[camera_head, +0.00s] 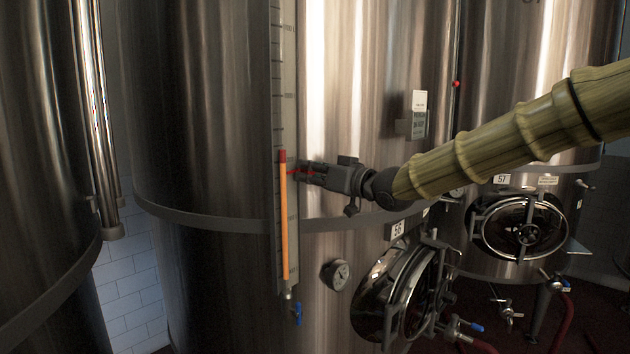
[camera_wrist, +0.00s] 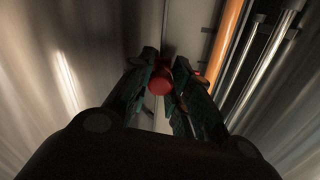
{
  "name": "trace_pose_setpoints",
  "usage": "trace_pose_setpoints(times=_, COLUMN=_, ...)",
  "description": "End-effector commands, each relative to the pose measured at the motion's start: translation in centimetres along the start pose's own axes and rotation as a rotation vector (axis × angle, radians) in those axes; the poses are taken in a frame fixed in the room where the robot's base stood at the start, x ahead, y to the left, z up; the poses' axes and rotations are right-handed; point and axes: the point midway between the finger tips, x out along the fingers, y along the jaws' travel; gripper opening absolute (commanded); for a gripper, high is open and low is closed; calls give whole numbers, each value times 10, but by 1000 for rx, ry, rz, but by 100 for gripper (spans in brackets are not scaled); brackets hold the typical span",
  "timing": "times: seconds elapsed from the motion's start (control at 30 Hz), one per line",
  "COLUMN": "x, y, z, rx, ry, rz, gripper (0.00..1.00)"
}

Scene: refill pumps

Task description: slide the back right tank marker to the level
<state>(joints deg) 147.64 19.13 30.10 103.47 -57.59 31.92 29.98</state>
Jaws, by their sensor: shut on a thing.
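The near middle tank (camera_head: 215,120) has an upright gauge strip (camera_head: 287,70) with a scale. An orange column (camera_head: 284,225) stands in it, with a dark red top end (camera_head: 283,155). My gripper (camera_head: 304,172) reaches in from the right and is shut on a red marker knob (camera_wrist: 160,82), which shows between the fingertips (camera_wrist: 164,80) in the wrist view. In the head view, a thin red piece of the marker (camera_head: 293,173) lies beside the orange column, a little below its top end. The fingers hide most of the marker there.
A small red dot (camera_head: 457,84) shows at the edge of the tank behind on the right. A round hatch (camera_head: 395,295), a dial (camera_head: 336,274) and a blue-handled valve (camera_head: 297,312) sit below my gripper. A label holder (camera_head: 411,125) juts out above my arm.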

Motion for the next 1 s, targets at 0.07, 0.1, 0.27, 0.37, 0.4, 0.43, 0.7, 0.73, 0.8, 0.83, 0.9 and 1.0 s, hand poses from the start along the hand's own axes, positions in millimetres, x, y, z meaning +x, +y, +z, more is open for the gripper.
trace_pose_setpoints(times=0.07, x=0, y=-3, z=-18, rx=-8, ry=4, rz=-1, gripper=0)
trace_pose_setpoints(times=0.1, x=0, y=-4, z=-22, rx=-8, ry=4, rz=-1, gripper=0)
trace_pose_setpoints(times=0.27, x=-1, y=-5, z=-29, rx=-7, ry=3, rz=0, gripper=0)
trace_pose_setpoints(times=0.37, x=-1, y=-5, z=-29, rx=-7, ry=2, rz=0, gripper=0)
trace_pose_setpoints(times=0.4, x=-1, y=-5, z=-29, rx=-7, ry=1, rz=0, gripper=0)
trace_pose_setpoints(times=0.43, x=-1, y=-5, z=-28, rx=-7, ry=1, rz=0, gripper=0)
trace_pose_setpoints(times=0.7, x=-1, y=-4, z=-27, rx=-7, ry=0, rz=1, gripper=38)
trace_pose_setpoints(times=0.73, x=-1, y=-4, z=-27, rx=-7, ry=0, rz=1, gripper=39)
trace_pose_setpoints(times=0.8, x=-1, y=-4, z=-27, rx=-7, ry=0, rz=1, gripper=39)
trace_pose_setpoints(times=0.83, x=-2, y=-4, z=-27, rx=-7, ry=-1, rz=1, gripper=39)
trace_pose_setpoints(times=0.9, x=-5, y=-4, z=-27, rx=-7, ry=-1, rz=1, gripper=39)
trace_pose_setpoints(times=1.0, x=-14, y=-4, z=-27, rx=-7, ry=-1, rz=2, gripper=39)
